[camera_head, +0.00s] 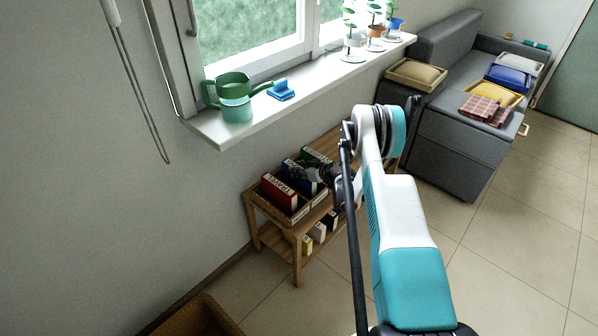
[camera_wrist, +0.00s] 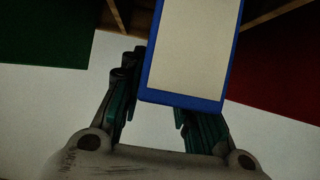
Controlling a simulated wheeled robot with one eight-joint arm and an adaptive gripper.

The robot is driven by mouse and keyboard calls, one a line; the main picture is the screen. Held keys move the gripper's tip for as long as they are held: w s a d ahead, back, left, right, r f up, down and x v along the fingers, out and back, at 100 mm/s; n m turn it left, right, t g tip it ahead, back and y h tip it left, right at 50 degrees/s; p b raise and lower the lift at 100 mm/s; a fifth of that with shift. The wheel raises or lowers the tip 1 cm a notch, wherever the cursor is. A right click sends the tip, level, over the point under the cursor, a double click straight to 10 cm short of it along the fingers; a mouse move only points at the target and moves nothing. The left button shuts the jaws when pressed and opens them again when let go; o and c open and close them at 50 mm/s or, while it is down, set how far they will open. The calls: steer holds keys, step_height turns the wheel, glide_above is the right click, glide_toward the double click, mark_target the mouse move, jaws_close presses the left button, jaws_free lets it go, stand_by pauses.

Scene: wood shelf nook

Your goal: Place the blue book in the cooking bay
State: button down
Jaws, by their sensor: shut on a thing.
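The blue book (camera_head: 300,170) is in the top of the wooden shelf unit, between a red book (camera_head: 279,192) and a green book (camera_head: 316,154). My gripper (camera_head: 329,172) is at the blue book's right side. In the wrist view, the blue book (camera_wrist: 190,50) shows its blue cover edges and pale pages between my fingers, with green to the left and red to the right. My gripper is shut on it. The wooden organizer (camera_head: 304,212) has several bays. A white label by the red book seems to read TRAVEL. I cannot make out a cooking label.
More boxes or books (camera_head: 319,232) stand on the lower shelf. The windowsill (camera_head: 330,72) above holds a green watering can (camera_head: 234,97), a small blue object (camera_head: 281,90) and potted plants. A grey sofa (camera_head: 455,145) stands behind right. Open floor lies to the right.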

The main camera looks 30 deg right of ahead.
steer(key=c, duration=1.2)
jaws_free()
steer(key=shift+r, duration=0.15)
steer(key=p+v, duration=0.1)
steer(key=v, duration=1.1)
steer(key=shift+s, duration=0.1)
